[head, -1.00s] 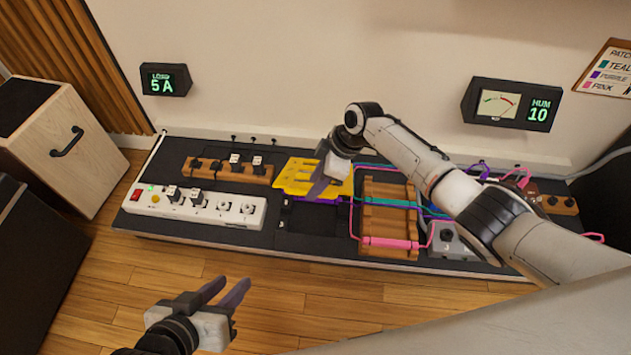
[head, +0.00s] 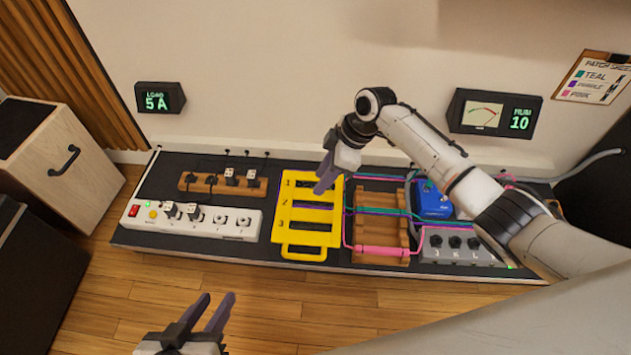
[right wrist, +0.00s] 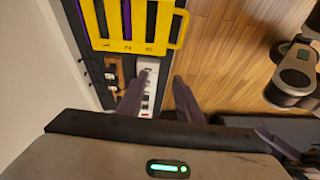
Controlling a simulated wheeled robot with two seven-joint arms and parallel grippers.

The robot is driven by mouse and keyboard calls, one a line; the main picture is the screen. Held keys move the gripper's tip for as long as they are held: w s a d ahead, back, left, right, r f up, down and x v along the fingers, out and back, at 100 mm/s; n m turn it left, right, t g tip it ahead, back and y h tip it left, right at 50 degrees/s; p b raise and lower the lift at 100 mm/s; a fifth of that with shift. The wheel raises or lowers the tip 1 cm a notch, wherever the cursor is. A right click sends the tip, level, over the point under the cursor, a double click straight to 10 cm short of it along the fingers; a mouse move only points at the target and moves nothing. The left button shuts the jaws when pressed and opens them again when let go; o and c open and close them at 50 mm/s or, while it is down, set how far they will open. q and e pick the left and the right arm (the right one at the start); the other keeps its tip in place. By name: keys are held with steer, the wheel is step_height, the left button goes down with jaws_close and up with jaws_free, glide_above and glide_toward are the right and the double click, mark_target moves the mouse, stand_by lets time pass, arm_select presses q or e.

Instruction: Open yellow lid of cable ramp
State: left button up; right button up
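The yellow lid (head: 308,240) of the cable ramp lies down over the black ramp in the head view. It has slots numbered 1, 2 and 3 and a loop handle (head: 303,257) at its front edge. It also shows at the top of the right wrist view (right wrist: 118,46), with purple and dark strips in its slots. My right gripper (head: 323,182) is above the lid's back right part, open and empty; its fingers (right wrist: 157,92) are apart in the right wrist view. My left gripper (head: 213,306) is open and empty over the floor in front of the platform.
A white power strip (head: 190,217) and a wooden plug block (head: 215,183) stand left of the lid. A wooden cable rack (head: 378,258), a blue box (head: 434,203) and a grey knob box (head: 462,244) stand right. The floor in front is clear.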

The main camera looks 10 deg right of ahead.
steer(key=shift+d+r, duration=0.25)
steer(key=shift+r, duration=0.25)
